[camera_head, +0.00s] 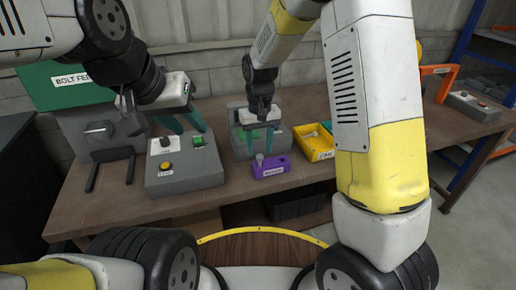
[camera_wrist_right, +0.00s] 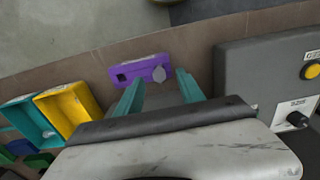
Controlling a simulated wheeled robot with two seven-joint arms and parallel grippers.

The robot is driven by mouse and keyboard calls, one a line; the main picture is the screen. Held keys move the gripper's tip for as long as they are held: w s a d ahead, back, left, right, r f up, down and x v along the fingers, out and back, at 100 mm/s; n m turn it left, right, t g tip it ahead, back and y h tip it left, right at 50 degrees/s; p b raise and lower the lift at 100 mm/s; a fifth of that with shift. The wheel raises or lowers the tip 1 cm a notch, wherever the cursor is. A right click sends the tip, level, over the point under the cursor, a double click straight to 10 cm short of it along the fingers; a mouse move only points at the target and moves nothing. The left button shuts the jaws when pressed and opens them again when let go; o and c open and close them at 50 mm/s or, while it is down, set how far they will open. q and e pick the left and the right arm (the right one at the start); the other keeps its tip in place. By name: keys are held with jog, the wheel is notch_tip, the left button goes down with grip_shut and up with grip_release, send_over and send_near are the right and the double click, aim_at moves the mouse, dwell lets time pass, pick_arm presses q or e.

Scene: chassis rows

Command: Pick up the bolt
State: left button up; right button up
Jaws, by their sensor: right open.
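The bolt (camera_head: 260,159) is a small grey piece with a faceted head. It stands in a purple block (camera_head: 270,169) near the front of the table. In the right wrist view the bolt (camera_wrist_right: 159,74) shows at one end of the purple block (camera_wrist_right: 135,69), with a dark square hole at the other end. My right gripper (camera_head: 259,151) is open, its teal fingers pointing down just above and behind the bolt, one to each side; contact cannot be seen. The fingertips also frame it in the right wrist view (camera_wrist_right: 159,84). My left gripper (camera_head: 191,130) is open and empty above a grey control box.
The grey control box (camera_head: 185,177) with buttons and a knob stands left of the purple block. A bolt feeder (camera_head: 97,128) is further left. A yellow bin (camera_head: 317,150) is to the right. A grey machine (camera_head: 238,145) stands behind the right gripper. The table's front edge is close.

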aim_at(260, 156)
jog(key=f, duration=0.4)
jog(key=shift+w+f, duration=0.2)
jog(key=shift+f, duration=0.2)
grip_shut()
